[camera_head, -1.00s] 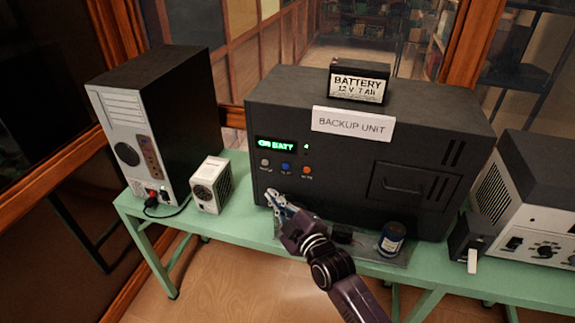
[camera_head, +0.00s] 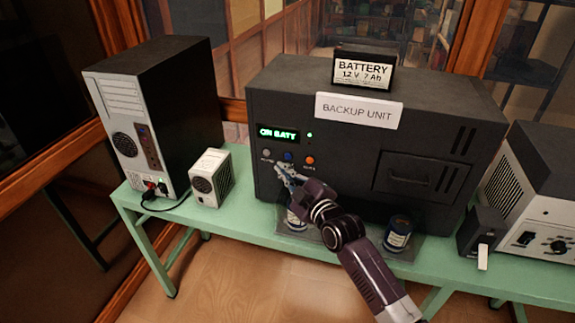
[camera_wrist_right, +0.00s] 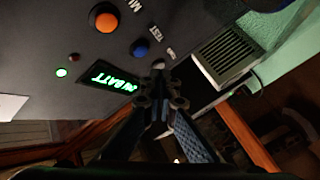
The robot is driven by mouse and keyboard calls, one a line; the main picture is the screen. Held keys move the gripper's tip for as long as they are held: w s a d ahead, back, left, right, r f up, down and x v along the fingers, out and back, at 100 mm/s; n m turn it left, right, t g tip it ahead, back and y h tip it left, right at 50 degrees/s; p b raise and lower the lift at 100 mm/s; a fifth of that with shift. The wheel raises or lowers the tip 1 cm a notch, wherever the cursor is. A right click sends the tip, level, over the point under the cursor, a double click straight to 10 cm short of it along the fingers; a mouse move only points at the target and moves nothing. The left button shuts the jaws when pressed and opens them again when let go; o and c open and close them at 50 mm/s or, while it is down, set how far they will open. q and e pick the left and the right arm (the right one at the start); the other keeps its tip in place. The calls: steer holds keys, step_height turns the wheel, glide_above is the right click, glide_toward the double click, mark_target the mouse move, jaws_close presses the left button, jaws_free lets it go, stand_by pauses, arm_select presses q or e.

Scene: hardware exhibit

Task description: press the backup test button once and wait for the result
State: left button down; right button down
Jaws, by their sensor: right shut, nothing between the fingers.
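The dark backup unit (camera_head: 340,150) stands on the green bench, its display (camera_head: 278,132) reading ON BATT beside a lit green lamp (camera_head: 310,135). Below is a row of grey (camera_head: 266,152), blue (camera_head: 288,155) and orange (camera_head: 310,160) buttons. In the right wrist view the label by the blue button (camera_wrist_right: 139,47) reads TEST. My right gripper (camera_head: 280,170) is shut and empty, just below the grey and blue buttons. In the right wrist view its tips (camera_wrist_right: 159,76) overlap the grey button's edge; I cannot tell whether they touch. My left gripper is not in view.
A battery (camera_head: 362,72) sits on the unit. A computer tower (camera_head: 150,120) and small white box (camera_head: 210,178) stand left. Jars (camera_head: 397,234) (camera_head: 297,219) stand on a tray (camera_head: 425,250) below my right arm. More equipment (camera_head: 540,190) stands right.

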mark_target(288, 157)
steer(key=shift+w+d+f+b, duration=0.1)
steer(key=shift+w+d+b, duration=0.1)
steer(key=shift+w, duration=0.15)
steer(key=shift+w+d+b, duration=0.1)
steer(key=shift+w+b, duration=0.1)
steer(key=shift+w, duration=0.4)
steer(key=shift+w, duration=0.1)
stand_by(0.7)
steer(key=shift+w+d+b, duration=0.2)
steer(key=shift+w+b, duration=0.1)
steer(key=shift+b, duration=0.1)
